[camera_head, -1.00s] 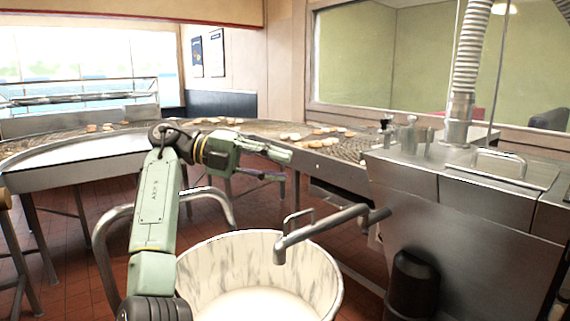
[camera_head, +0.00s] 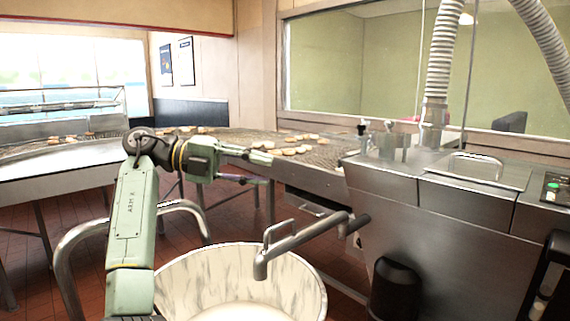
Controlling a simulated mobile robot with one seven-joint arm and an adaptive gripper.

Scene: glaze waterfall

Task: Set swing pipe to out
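The swing pipe (camera_head: 310,235) is a grey metal tube coming out of the steel machine's (camera_head: 440,235) left side. It reaches left and toward me, with its downturned spout over the white marbled tub (camera_head: 185,280). A thin loop handle (camera_head: 279,231) stands up near the spout end. My gripper (camera_head: 268,171) is at the end of my green arm, pointing right, above and behind the pipe in the picture. Its two fingers look spread apart with nothing between them. It appears clear of the pipe and handle, though the depth gap is hard to judge.
A conveyor (camera_head: 325,152) carrying several pastries curves behind my gripper. A curved metal rail (camera_head: 68,262) stands left of the tub. A black cylinder (camera_head: 395,290) is below the machine's front. A panel with a green button (camera_head: 552,186) is at the right edge.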

